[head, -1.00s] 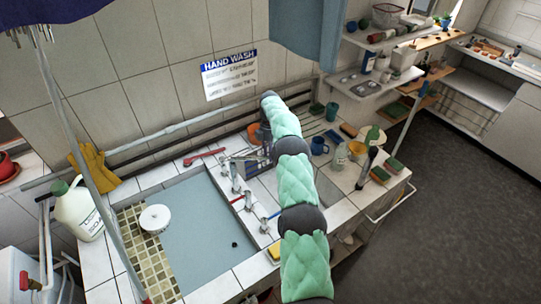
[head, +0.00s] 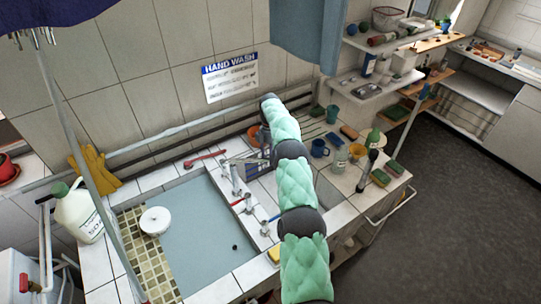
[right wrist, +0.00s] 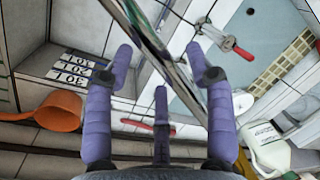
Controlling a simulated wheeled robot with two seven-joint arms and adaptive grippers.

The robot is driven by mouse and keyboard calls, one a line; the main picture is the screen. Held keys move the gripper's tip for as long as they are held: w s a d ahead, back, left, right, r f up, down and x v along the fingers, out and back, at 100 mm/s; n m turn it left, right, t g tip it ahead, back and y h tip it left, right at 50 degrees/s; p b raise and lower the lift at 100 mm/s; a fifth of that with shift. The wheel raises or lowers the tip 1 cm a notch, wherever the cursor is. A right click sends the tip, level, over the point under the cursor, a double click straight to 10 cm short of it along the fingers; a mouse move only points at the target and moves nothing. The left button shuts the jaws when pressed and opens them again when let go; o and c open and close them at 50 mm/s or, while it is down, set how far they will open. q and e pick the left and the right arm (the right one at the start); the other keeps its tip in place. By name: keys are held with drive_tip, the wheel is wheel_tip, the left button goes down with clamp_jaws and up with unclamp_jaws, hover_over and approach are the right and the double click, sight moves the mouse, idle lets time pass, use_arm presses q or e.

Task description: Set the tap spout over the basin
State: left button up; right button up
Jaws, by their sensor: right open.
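My left gripper is out of view.
An orange scoop (right wrist: 45,112) and a number card (right wrist: 80,68) lie near my right gripper. A white jug (head: 78,212) stands left of the basin, which holds a white round tub (head: 155,220). A blue mug (head: 320,148) and bottles stand to the right. Pipes run along the wall.

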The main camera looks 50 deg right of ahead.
wheel_tip(320, 180, up, 10)
idle(0.5)
idle(0.5)
